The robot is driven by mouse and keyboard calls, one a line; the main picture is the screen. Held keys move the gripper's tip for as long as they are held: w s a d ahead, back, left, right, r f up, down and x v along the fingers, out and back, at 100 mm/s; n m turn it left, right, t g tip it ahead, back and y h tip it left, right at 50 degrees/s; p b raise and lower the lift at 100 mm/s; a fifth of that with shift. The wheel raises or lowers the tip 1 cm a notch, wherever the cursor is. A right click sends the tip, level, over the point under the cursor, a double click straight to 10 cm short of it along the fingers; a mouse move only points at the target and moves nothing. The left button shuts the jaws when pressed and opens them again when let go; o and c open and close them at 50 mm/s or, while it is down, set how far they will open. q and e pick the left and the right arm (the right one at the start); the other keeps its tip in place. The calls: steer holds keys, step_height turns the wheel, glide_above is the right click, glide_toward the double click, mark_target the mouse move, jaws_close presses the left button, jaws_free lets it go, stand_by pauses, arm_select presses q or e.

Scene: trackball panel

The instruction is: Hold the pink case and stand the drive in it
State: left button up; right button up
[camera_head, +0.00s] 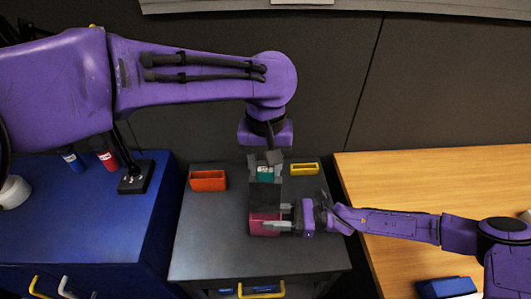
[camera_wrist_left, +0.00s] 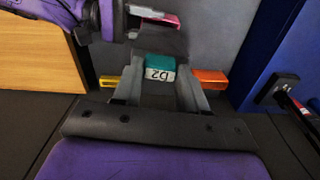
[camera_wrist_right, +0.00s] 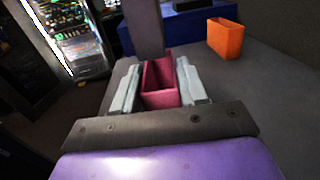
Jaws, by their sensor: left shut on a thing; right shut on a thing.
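The pink case (camera_head: 265,224) is an open-topped box above the grey cabinet top. My right gripper (camera_head: 295,217) is shut on it from the right; the right wrist view shows the case (camera_wrist_right: 160,84) between the right gripper's fingers (camera_wrist_right: 160,88), its opening visible. My left gripper (camera_head: 265,160) is shut on the drive, whose teal end (camera_head: 265,174) has a white label.
An orange bin (camera_head: 208,180) stands left and a yellow bin (camera_head: 304,169) stands right on the grey cabinet top (camera_head: 205,240). A blue cabinet (camera_head: 100,225) is at left, with blue and red containers. A wooden table (camera_head: 450,180) is at right.

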mark_target(265, 197)
arm_select(q)
steer(key=shift+f, duration=0.75)
steer(key=shift+f, duration=5.1)
steer(key=o, duration=1.2)
steer(key=shift+s, duration=0.1)
steer(key=shift+r, duration=0.1)
